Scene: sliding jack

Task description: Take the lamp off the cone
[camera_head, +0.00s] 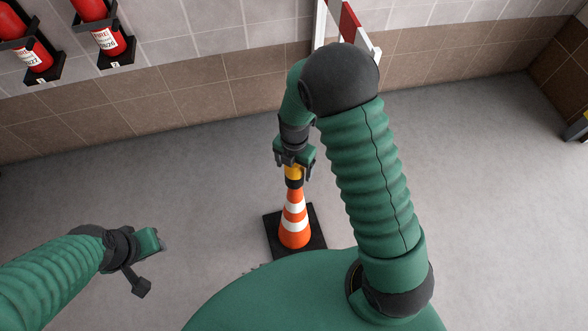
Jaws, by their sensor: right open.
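The orange-and-white striped cone (294,225) stands upright on its black square base on the grey floor, near the middle of the view. The lamp (293,172), yellow with a dark lower part, sits on the cone's tip. My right gripper (295,168) comes down over the lamp, with its open fingers on either side of it. I cannot tell whether they touch it. The lamp's top is hidden by the gripper. My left gripper (154,241) is low at the left, away from the cone; its fingers are not clear.
Red fire extinguishers (104,35) hang on the tiled wall at upper left. A red-and-white barrier (350,22) stands by the wall behind my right arm. A dark and yellow object (577,128) shows at the right edge. The floor around the cone is clear.

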